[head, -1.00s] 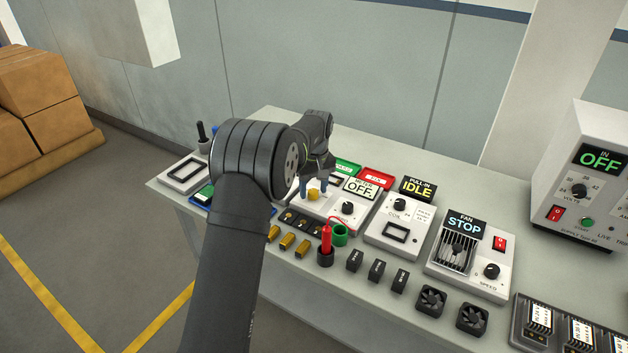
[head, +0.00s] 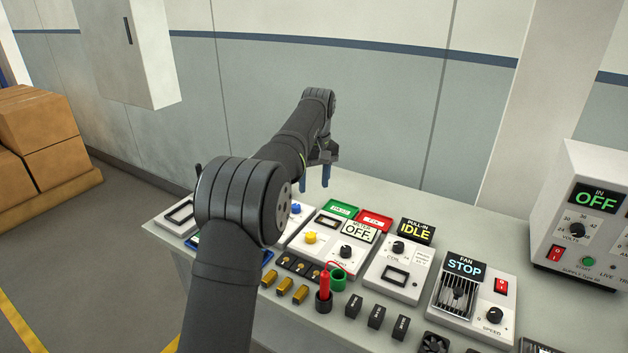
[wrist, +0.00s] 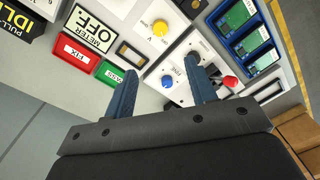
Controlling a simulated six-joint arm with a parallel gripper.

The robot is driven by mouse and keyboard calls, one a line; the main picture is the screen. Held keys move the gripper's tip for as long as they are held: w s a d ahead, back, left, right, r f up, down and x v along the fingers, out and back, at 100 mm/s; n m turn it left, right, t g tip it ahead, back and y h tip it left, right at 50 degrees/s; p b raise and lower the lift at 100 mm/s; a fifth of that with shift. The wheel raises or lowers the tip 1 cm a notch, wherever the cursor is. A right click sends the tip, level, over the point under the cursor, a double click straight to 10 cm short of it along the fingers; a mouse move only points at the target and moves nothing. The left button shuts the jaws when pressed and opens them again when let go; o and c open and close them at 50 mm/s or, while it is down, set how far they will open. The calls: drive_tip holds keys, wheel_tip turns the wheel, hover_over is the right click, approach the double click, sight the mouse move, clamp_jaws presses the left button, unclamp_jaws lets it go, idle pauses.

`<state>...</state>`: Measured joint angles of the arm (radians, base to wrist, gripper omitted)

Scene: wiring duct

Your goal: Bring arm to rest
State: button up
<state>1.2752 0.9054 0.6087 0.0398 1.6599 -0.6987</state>
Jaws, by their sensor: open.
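My gripper (head: 316,178) is raised above the back of the bench, with its blue fingers pointing down. In the wrist view the two blue fingers of my gripper (wrist: 162,95) stand well apart with nothing between them. Below the fingers, the wrist view shows a white panel with a blue knob (wrist: 168,81) and a white meter unit with a yellow knob (wrist: 159,30). My arm crosses the left part of the head view and hides some of the bench's left end.
The grey bench (head: 470,205) carries the meter unit (head: 322,249), a pull-in unit (head: 395,272), a fan unit (head: 470,298) and a supply box (head: 590,215). Green (head: 341,208) and red (head: 374,220) trays lie behind the meter. A wall cabinet (head: 125,50) hangs at left; the air around my gripper looks clear.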

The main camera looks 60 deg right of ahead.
sight(311, 235)
idle(0.7)
drive_tip(key=f, duration=1.7)
drive_tip(key=shift+w+a+f, duration=0.15)
drive_tip(key=shift+w+a, duration=0.1)
drive_tip(key=shift+a, duration=0.1)
wheel_tip(311, 235, up, 17)
wheel_tip(311, 235, down, 17)
drive_tip(key=shift+r, duration=0.1)
drive_tip(key=shift+m, duration=0.3)
drive_tip(key=m, duration=0.5)
drive_tip(key=shift+m, duration=0.3)
drive_tip(key=m, duration=0.5)
drive_tip(key=shift+a+m+h, duration=0.1)
drive_tip(key=shift+m+h, duration=0.2)
drive_tip(key=shift+m, duration=0.1)
drive_tip(key=shift+r, duration=0.6)
